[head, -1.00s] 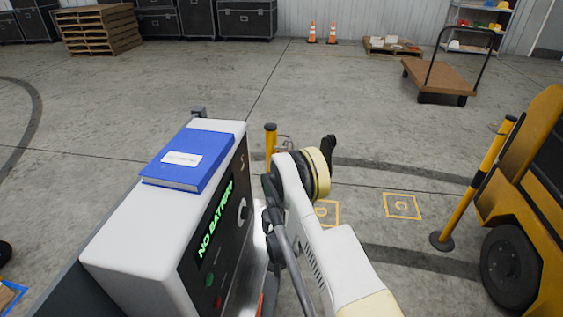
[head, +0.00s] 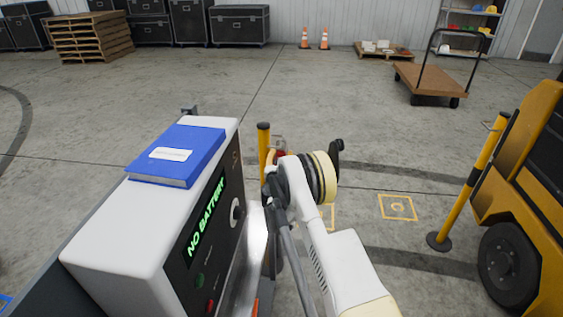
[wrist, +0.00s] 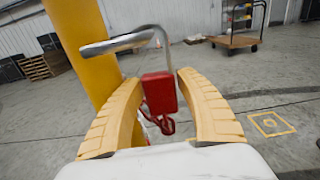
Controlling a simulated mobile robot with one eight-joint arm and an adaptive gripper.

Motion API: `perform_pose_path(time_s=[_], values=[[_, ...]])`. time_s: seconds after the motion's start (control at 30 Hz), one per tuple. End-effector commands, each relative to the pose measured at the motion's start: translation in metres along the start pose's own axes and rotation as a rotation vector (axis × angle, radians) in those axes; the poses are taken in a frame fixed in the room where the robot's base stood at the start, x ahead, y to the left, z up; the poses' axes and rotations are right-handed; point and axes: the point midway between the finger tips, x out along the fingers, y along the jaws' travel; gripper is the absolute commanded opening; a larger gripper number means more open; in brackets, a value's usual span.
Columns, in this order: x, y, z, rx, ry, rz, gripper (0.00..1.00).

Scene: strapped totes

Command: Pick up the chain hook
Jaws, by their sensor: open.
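The chain hook is a red block with a small red hook below it (wrist: 160,93). In the wrist view it hangs under the bent end of a grey metal rod (wrist: 120,42) that reaches out from a yellow post (wrist: 88,45). My gripper (wrist: 159,78) is open, with its two yellow fingers on either side of the red block; floor shows between each finger and the block. In the head view a small red patch of the hook (head: 281,153) shows beside the yellow post (head: 264,145); my arm hides the rest and my fingers.
A white cabinet (head: 115,232) reading NO BATTERY, with a blue book (head: 178,157) on top, stands left of my arm. A yellow post (head: 474,180) and yellow vehicle (head: 535,170) stand right. The floor beyond is mostly clear, with a flat cart (head: 428,79) farther back.

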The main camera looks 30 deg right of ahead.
Motion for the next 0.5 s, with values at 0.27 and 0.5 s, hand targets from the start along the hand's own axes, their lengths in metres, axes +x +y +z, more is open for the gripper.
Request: perform_pose_path(time_s=[0.27, 0.5], values=[[-0.0002, 0.0000, 0.0001, 0.000, 0.000, 0.000, 0.02], [-0.0002, 0.0001, 0.0002, 0.000, 0.000, 0.000, 0.02]])
